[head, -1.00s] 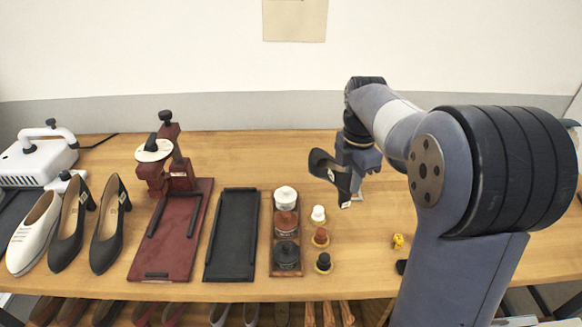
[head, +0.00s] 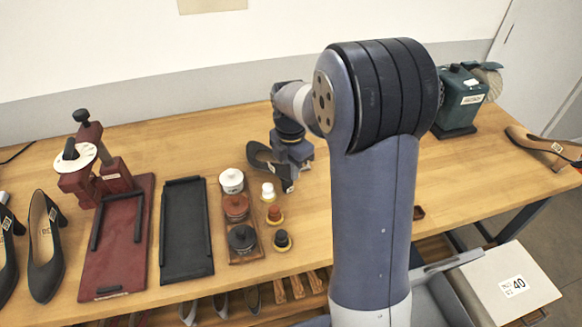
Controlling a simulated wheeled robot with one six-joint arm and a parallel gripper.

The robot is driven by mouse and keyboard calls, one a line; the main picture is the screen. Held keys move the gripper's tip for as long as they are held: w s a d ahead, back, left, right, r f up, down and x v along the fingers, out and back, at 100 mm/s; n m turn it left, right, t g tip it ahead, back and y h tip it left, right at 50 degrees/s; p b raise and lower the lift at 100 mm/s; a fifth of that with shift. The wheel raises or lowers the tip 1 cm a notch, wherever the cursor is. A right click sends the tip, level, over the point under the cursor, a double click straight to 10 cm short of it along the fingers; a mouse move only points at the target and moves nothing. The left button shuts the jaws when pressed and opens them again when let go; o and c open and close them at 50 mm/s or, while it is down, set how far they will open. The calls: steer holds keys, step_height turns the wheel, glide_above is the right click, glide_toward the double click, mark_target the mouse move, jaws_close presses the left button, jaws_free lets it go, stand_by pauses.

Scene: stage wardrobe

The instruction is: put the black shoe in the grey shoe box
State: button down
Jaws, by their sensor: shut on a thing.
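My gripper (head: 290,153) is shut on a black shoe (head: 262,158). It holds the shoe over the wooden table, behind the small jars, and the gripper hides part of the shoe. A pale box-like piece with a "40" label (head: 488,298) shows at the lower right, below table height. Darker grey panels (head: 437,290) stand beside it, partly behind my arm; I cannot tell whether they form the open grey shoe box. Another black shoe (head: 45,250) stands on the table at the left.
A dark red stand (head: 98,270), a black tray (head: 187,225) and several jars (head: 236,207) fill the table's left half. A green machine (head: 461,100) stands at the back right, and a brown shoe (head: 540,150) is at the right end. The table between them looks mostly clear.

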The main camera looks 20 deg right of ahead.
steer(key=shift+f, duration=0.15)
steer(key=c, duration=1.4)
jaws_free()
steer(key=shift+c, duration=0.2)
